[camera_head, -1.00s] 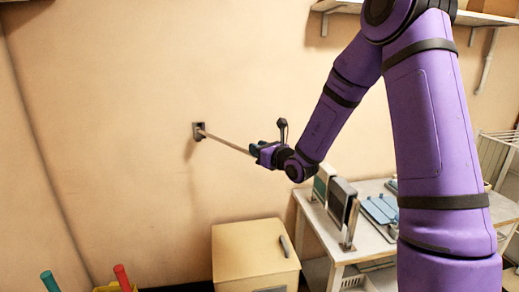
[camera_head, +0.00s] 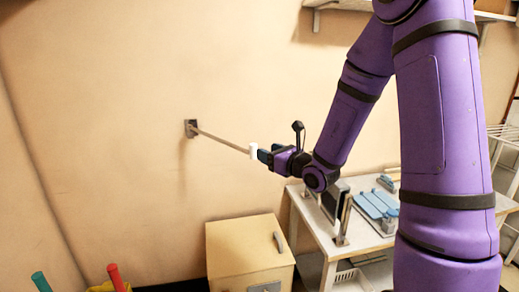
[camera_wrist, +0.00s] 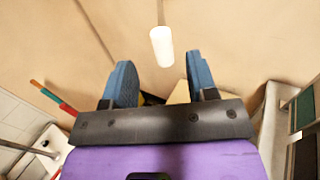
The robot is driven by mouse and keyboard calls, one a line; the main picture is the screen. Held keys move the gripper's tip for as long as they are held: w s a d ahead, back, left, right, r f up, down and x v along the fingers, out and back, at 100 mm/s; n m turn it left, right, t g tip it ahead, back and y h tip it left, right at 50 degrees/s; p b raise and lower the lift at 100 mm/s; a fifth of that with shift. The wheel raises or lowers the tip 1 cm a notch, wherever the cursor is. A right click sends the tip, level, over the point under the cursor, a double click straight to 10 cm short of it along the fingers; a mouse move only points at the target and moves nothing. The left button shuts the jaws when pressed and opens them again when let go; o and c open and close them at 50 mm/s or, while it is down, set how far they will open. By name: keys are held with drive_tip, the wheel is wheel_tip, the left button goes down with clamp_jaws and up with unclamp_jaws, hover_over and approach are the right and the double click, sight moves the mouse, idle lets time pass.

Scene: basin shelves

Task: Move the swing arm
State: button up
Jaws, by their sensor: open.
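The swing arm (camera_head: 222,140) is a thin grey rod that sticks out from a dark bracket (camera_head: 191,128) on the wall. Its free end has a white cylindrical tip (camera_head: 253,150). My gripper (camera_head: 264,155) is just to the right of that tip in the head view. In the wrist view, my gripper (camera_wrist: 160,72) has its two blue fingers spread apart and nothing between them. The white tip (camera_wrist: 162,46) lies ahead of the fingers, in line with the gap, and looks clear of both.
A beige cabinet (camera_head: 250,245) stands on the floor below the swing arm. A table (camera_head: 318,225) with blue items and upright panels is to its right. Red and green handles (camera_head: 116,277) show at the lower left. The wall around the rod is bare.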

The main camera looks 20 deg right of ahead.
drive_tip(key=shift+v, duration=0.95)
drive_tip(key=shift+c, duration=0.3)
